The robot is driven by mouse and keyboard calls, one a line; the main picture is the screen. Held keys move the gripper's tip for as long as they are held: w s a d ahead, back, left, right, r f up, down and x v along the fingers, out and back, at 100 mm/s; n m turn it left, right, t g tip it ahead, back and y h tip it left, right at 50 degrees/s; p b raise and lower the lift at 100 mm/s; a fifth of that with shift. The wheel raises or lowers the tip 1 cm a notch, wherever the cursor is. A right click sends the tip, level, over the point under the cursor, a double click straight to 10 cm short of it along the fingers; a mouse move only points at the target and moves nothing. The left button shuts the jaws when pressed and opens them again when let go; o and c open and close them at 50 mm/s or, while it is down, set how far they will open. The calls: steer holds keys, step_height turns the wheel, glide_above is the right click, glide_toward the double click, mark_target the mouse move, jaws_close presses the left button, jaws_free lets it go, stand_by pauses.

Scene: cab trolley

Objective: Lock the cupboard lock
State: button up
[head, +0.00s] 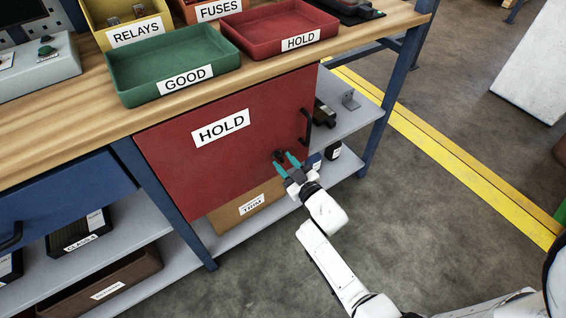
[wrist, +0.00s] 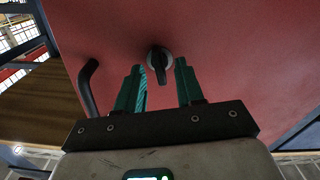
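The cupboard is a red door labelled HOLD (head: 190,160) under the workbench, and it looks closed. Its lock is a dark turn knob (wrist: 159,58) on the red door face (wrist: 230,40); in the head view the lock (head: 279,154) shows small at the gripper's tips. My gripper (head: 286,163) has teal fingers and is open in front of the lock. In the wrist view the fingertips (wrist: 160,72) stand on either side of the knob, with a gap to each side. I cannot tell whether they reach around it or stop just short. The knob's grip points downward in the wrist view.
A black door handle (head: 307,127) is close to the gripper; it also shows in the wrist view (wrist: 88,88). Green (head: 125,80) and red (head: 245,43) trays stand on the bench top. A cardboard box (head: 225,217) sits on the shelf below. The floor (head: 430,210) at right is clear.

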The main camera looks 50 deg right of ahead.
steer(key=shift+w+d, duration=0.2)
steer(key=shift+w, duration=0.5)
steer(key=shift+c, duration=0.3)
jaws_close()
